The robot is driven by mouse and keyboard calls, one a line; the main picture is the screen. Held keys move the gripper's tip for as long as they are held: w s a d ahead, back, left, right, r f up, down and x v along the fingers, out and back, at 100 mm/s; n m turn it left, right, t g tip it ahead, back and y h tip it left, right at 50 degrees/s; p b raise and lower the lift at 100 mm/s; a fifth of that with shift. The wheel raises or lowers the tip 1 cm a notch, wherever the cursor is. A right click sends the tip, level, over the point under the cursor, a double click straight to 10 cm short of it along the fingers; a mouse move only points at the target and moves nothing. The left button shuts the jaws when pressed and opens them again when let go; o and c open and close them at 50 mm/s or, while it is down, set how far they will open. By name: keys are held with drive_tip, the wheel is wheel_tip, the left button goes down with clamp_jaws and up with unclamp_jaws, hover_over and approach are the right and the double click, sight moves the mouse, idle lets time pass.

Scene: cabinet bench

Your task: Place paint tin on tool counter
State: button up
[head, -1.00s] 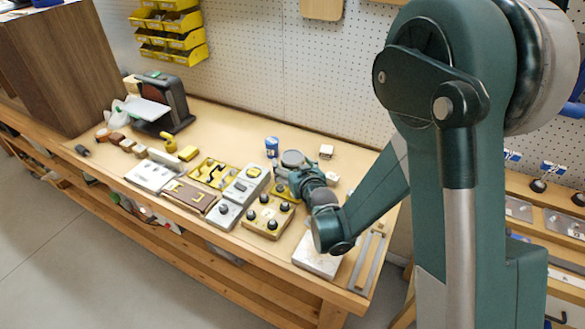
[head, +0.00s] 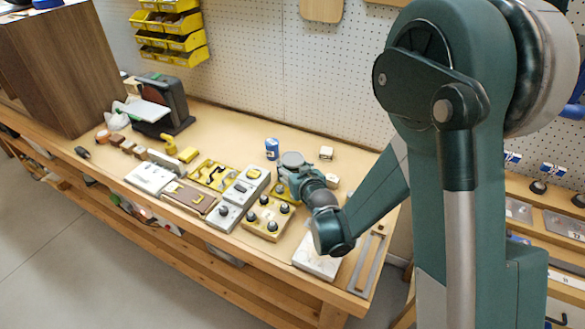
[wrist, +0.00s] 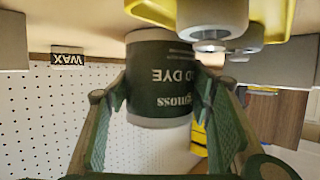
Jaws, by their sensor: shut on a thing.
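In the head view, the tin's round grey top (head: 292,159) shows just beyond my gripper (head: 289,178), near the back right of the tool counter (head: 232,132). Whether the tin touches the counter is hidden.
A blue can (head: 271,148) stands left of the tin. A small pale box (head: 326,153) lies to its right. A knobbed panel (head: 266,217) and a grey switch box (head: 238,198) crowd the front. Bare counter lies behind toward the pegboard (head: 320,90).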

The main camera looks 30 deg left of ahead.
drive_tip(key=shift+r, duration=0.15)
drive_tip(key=shift+r+p, duration=1.25)
drive_tip(key=shift+r, duration=3.6)
drive_tip(key=shift+w+d, duration=0.1)
drive_tip(key=w+d+m+t+h, duration=0.1)
drive_tip(key=w+d, duration=0.4)
drive_tip(key=d, duration=1)
drive_tip(key=w+d+r+m+t+h, duration=0.15)
drive_tip(key=w+d, duration=0.25)
drive_tip(key=d, duration=1)
drive_tip(key=w+d+m+h, duration=0.2)
drive_tip(key=w+d, duration=0.3)
drive_tip(key=d, duration=1)
drive_tip(key=shift+m+t+h, duration=0.55)
drive_tip(key=shift+h, duration=0.1)
drive_tip(key=shift+s+d+r, duration=0.2)
drive_tip(key=shift+d, duration=2.6)
drive_tip(key=shift+s+d+r, duration=0.15)
drive_tip(key=shift+d+r, duration=0.1)
drive_tip(key=shift+d, duration=2.6)
drive_tip(key=shift+s+d+r, duration=0.2)
drive_tip(key=shift+d, duration=2.6)
